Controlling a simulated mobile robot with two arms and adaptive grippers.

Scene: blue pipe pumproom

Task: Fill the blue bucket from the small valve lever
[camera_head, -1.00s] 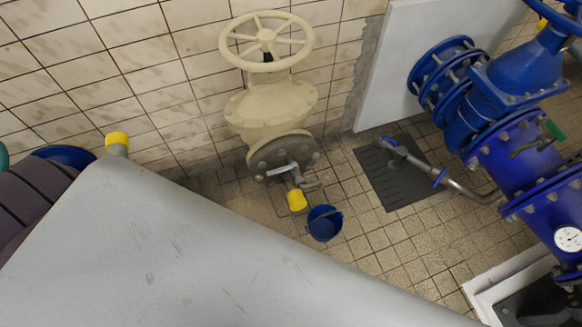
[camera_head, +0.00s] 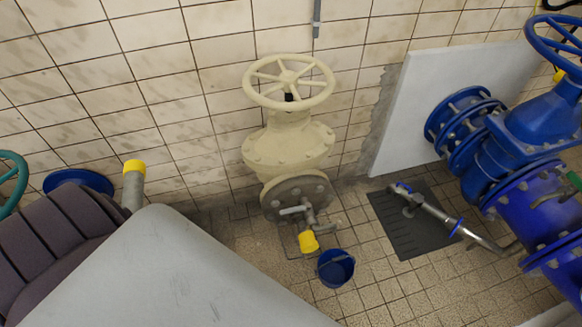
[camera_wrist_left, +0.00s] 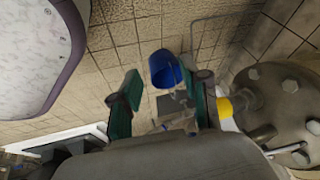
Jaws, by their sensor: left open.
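The blue bucket (camera_head: 336,268) stands upright on the tiled floor, just right of and below a small spout with a yellow end (camera_head: 308,242). Small grey valve levers, one of them pale (camera_head: 293,210), are by the flange under the cream valve (camera_head: 288,150). In the left wrist view, my left gripper (camera_wrist_left: 166,92) is open, with green-padded fingers spread. The bucket (camera_wrist_left: 164,69) shows beyond and between the fingers, not touching as far as I can tell. The yellow end (camera_wrist_left: 224,108) and the flange (camera_wrist_left: 285,100) are right of the fingers. My right gripper is not in view.
A large grey surface (camera_head: 170,270) fills the lower left of the head view. Blue pipework (camera_head: 490,150) stands at the right, with a dark floor mat (camera_head: 412,235) and a bent metal pipe (camera_head: 440,215) before it. A tiled wall is behind the valve.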

